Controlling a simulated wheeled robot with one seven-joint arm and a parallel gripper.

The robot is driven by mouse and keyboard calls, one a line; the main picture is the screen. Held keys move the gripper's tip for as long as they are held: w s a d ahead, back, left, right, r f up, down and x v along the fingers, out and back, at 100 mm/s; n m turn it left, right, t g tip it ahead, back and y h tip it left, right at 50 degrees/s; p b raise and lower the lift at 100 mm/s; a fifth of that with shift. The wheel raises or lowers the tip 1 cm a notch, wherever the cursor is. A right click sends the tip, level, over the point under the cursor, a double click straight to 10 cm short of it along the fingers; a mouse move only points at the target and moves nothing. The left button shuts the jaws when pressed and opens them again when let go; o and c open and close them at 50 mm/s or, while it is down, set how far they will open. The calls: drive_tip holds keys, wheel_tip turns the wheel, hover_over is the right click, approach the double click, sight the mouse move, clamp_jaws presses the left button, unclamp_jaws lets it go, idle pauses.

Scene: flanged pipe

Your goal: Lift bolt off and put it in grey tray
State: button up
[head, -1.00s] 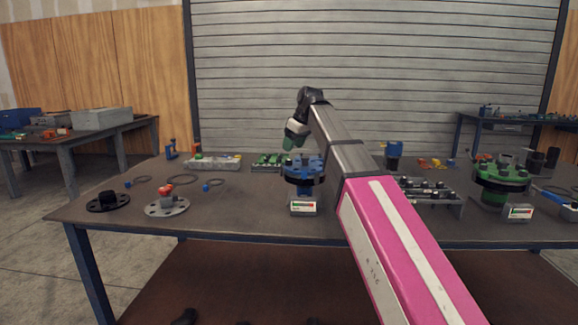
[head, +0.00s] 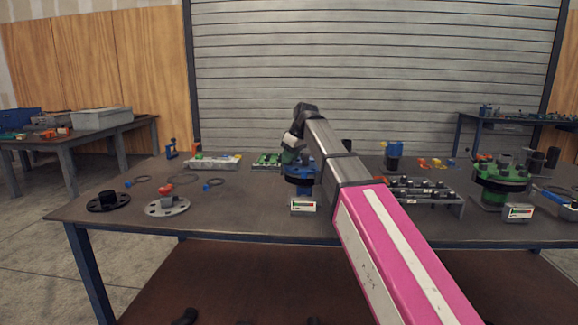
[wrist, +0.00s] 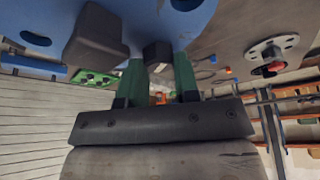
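A blue flange (head: 301,172) stands on the table with dark bolts on it. In the wrist view the blue flange (wrist: 200,14) fills the top. A dark hex bolt head (wrist: 157,53) sits between the green fingertips of my gripper (wrist: 158,62). Whether the fingers touch it is not clear. Another dark bolt (wrist: 96,38) stands beside the left finger. In the head view my gripper (head: 290,156) is at the flange's upper left, partly hidden by the flange and arm.
A small display box (head: 303,206) stands in front. A green flange (head: 500,176) is at right. Loose discs (head: 167,206) lie at left.

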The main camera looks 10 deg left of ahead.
drive_tip(key=shift+r, duration=0.1)
drive_tip(key=shift+r, duration=0.4)
wheel_tip(320, 180, up, 3)
drive_tip(key=shift+w+r, duration=0.1)
drive_tip(key=shift+r, duration=0.05)
drive_tip(key=s+a+r, duration=0.2)
drive_tip(key=s, duration=0.1)
drive_tip(key=s+a+r, duration=0.2)
drive_tip(key=s, duration=0.1)
drive_tip(key=s+a+r, duration=0.2)
drive_tip(key=s, duration=0.2)
drive_tip(key=shift+a+r, duration=0.1)
drive_tip(key=shift+r, duration=0.3)
drive_tip(key=shift+r, duration=0.15)
drive_tip(key=shift+r, duration=2.35)
